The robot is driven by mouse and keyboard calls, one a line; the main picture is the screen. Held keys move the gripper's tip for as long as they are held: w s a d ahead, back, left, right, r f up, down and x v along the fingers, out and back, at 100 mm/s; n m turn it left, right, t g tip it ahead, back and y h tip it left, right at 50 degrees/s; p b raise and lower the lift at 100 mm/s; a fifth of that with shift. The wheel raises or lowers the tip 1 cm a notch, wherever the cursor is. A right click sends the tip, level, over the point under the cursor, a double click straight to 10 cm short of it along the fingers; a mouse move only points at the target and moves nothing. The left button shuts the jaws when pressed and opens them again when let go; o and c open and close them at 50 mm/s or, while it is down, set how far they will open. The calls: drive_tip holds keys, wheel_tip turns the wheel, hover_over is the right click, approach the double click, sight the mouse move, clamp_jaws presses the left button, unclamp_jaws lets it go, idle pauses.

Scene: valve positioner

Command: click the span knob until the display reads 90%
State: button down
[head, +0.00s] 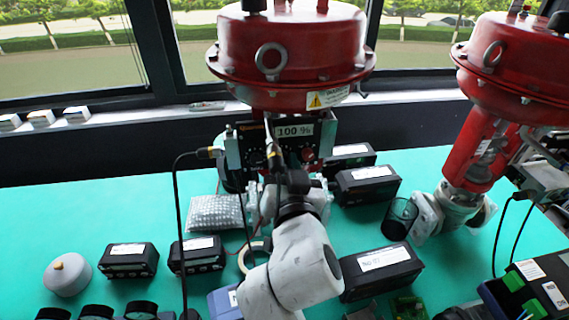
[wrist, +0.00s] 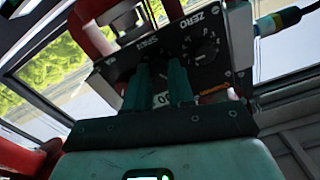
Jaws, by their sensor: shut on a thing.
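The valve positioner (head: 232,152) is a dark-faced box under the red actuator at the left. Its white display (head: 295,131) reads 100 %. In the wrist view its black panel (wrist: 235,45) appears turned over, with the labels ZERO and SPAN. The zero knob (wrist: 206,52) is in plain sight there. My gripper (wrist: 163,78) reaches the panel at the SPAN label, its two dark green fingers shut on the span knob, which they mostly hide. Part of the display shows between the fingers. In the head view my wrist covers the fingertips.
A second red valve (head: 480,150) stands at the right. Several black boxes (head: 368,184), a bubble-wrap sheet (head: 215,213) and a grey round part (head: 68,274) lie on the green table (head: 110,208). A black cable (head: 180,230) hangs left of my arm.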

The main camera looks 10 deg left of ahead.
idle(0.4)
drive_tip(key=c, duration=1)
unclamp_jaws()
drive_tip(key=shift+o, duration=0.2)
drive_tip(key=b+v, duration=0.1)
drive_tip(key=v, duration=0.9)
drive_tip(key=shift+s+b, duration=0.35)
drive_tip(key=shift+s, duration=0.05)
drive_tip(key=shift+d, duration=0.1)
